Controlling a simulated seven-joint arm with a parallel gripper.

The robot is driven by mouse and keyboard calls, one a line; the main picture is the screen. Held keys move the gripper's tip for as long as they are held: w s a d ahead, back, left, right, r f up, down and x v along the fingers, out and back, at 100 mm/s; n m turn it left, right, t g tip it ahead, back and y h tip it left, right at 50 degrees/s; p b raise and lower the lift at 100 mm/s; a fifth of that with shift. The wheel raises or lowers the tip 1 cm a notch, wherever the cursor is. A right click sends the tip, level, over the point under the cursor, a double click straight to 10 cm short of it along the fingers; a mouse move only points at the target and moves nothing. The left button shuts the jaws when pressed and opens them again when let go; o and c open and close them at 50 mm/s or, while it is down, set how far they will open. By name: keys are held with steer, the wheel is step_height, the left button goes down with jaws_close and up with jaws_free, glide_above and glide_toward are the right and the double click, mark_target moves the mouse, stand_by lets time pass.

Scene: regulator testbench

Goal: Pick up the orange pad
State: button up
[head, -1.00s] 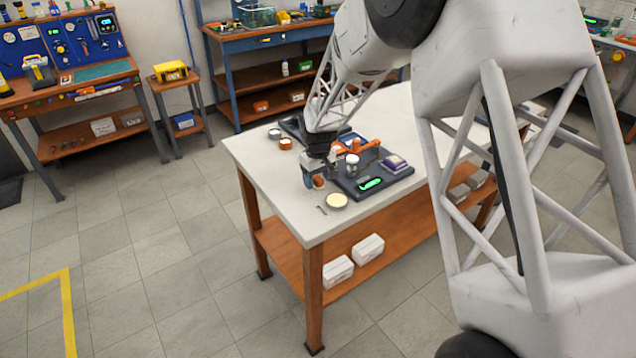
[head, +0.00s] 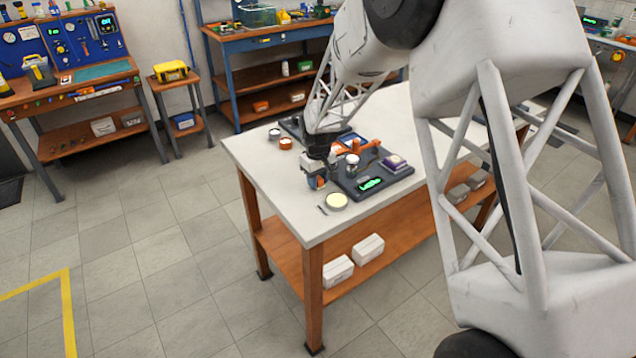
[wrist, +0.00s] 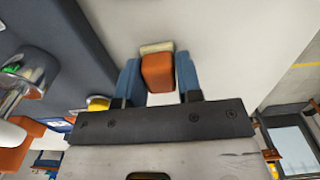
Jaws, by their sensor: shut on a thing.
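The orange pad (wrist: 158,74) sits between the two blue fingers of my gripper (wrist: 158,66) in the wrist view. A beige strip shows at the pad's far end. The fingers touch or nearly touch its two sides, and the gripper is shut on it. In the head view my gripper (head: 317,184) is over the front left part of the white table, left of the dark device board. The pad is mostly hidden by the fingers there. I cannot tell how far it is above the table top.
On the white table (head: 265,160), the dark board (head: 350,190) carries a green display (head: 370,184), a purple block (head: 393,162) and a silver cylinder (head: 352,160). An orange round piece (head: 285,143) stands at the back left.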

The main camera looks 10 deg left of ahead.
steer(key=shift+r, duration=0.1)
steer(key=shift+r, duration=0.85)
steer(key=shift+s+d+r, duration=0.1)
steer(key=shift+s+r, duration=0.1)
steer(key=shift+r, duration=0.7)
steer(key=s+d, duration=0.2)
steer(key=s, duration=0.2)
steer(key=s+d+r, duration=0.1)
steer(key=s+d, duration=0.1)
steer(key=s, duration=0.3)
steer(key=s+d, duration=0.2)
steer(key=s, duration=0.3)
steer(key=shift+s+d+r, duration=0.1)
steer(key=shift+s+r, duration=0.05)
steer(key=o, duration=0.4)
steer(key=shift+c, duration=1.4)
